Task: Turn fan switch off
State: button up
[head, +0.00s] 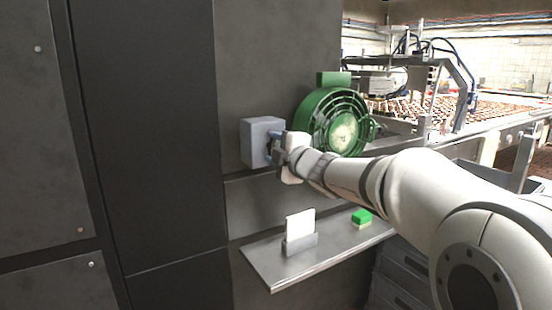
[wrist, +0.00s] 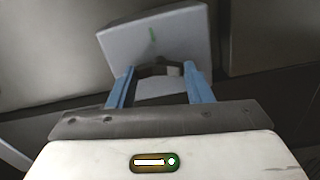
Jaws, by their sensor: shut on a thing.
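The fan switch is a grey box (head: 258,141) on the dark wall panel, left of the green fan (head: 335,118). In the wrist view the box (wrist: 157,40) fills the upper middle, with a small green mark on its face. My gripper (head: 272,143) is at the box's right-hand face. In the wrist view its two blue fingers (wrist: 160,84) stand on either side of a dark knob (wrist: 150,71) at the box's lower part and are shut on it. The fingers and the arm partly hide the knob in the head view.
Below the switch, a metal shelf (head: 265,262) carries a white card in a grey holder (head: 300,235) and a green and yellow sponge (head: 361,217). A conveyor with brown pieces (head: 500,108) runs behind on the right. My arm crosses in front of the fan's lower side.

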jog(key=shift+n+b, duration=0.5)
jog(key=shift+n, duration=0.3)
jog(key=o, duration=1)
jog(key=v, duration=0.8)
jog(key=shift+w+f+p, duration=0.1)
jog(key=shift+p, duration=0.3)
